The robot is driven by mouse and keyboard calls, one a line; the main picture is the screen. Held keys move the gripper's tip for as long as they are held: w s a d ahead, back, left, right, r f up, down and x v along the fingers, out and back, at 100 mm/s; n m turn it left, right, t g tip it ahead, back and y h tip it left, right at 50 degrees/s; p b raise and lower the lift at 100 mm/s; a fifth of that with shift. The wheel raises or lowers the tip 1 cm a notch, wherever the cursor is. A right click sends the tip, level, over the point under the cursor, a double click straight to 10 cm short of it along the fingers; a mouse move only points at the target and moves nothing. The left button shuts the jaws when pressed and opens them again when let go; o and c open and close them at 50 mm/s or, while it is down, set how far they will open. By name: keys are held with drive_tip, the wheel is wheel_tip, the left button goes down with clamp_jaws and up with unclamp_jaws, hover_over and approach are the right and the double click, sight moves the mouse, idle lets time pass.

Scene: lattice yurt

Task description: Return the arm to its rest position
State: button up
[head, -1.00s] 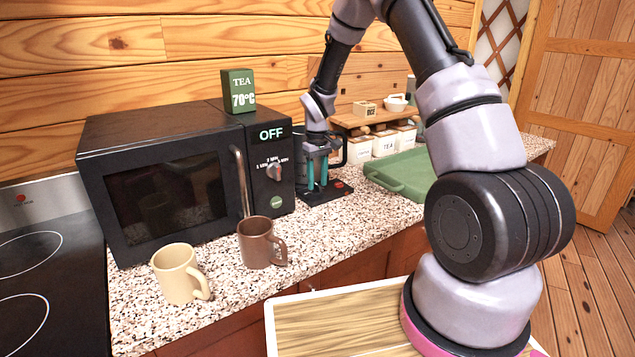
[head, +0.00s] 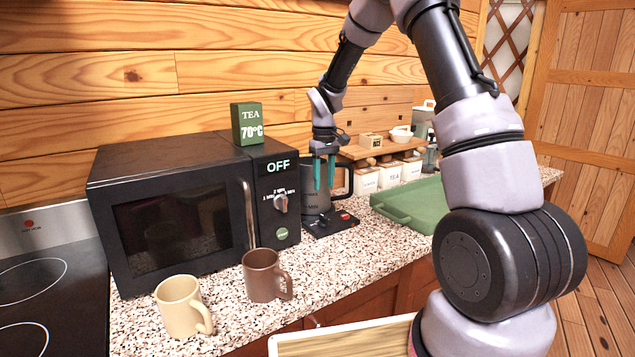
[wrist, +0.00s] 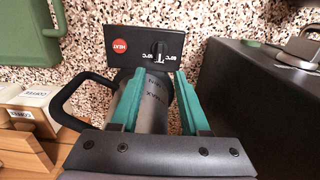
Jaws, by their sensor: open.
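My gripper (head: 324,172) has teal fingers that point down, apart and with nothing held between them. It hangs at the upper part of a dark grey kettle (head: 316,204), in front of it in the head view. The kettle stands on a black base with a red button (head: 332,222), right of the microwave. In the wrist view my gripper (wrist: 157,98) is open, with the kettle (wrist: 154,112) showing between and beyond the fingers. The kettle's black handle (wrist: 72,98) is at the left there. Whether the fingers touch the kettle I cannot tell.
A black microwave (head: 178,215) reading OFF stands left of the gripper, with a green tea box (head: 247,124) on top. A brown mug (head: 262,276) and a cream mug (head: 180,308) stand in front. A green tray (head: 408,207) and white canisters (head: 394,174) are to the right.

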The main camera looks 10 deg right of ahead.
drive_tip(key=s+d+r+m+t, duration=0.1)
drive_tip(key=s+d+r+m, duration=0.1)
drive_tip(key=s+r, duration=0.55)
drive_tip(key=s+d+r+m+t, duration=0.2)
drive_tip(key=s+r, duration=0.2)
drive_tip(key=r, duration=0.6)
drive_tip(key=s+d+r+m+t+y, duration=0.1)
drive_tip(key=s+r+m+t, duration=0.1)
drive_tip(key=s, duration=0.7)
drive_tip(key=s+d+r+m+t+y, duration=0.1)
drive_tip(key=s+r, duration=0.3)
drive_tip(key=s, duration=0.6)
drive_tip(key=shift+d+r+m+t, duration=0.3)
drive_tip(key=shift+m+t, duration=0.3)
drive_tip(key=shift+m, duration=0.2)
drive_tip(key=shift+w, duration=0.1)
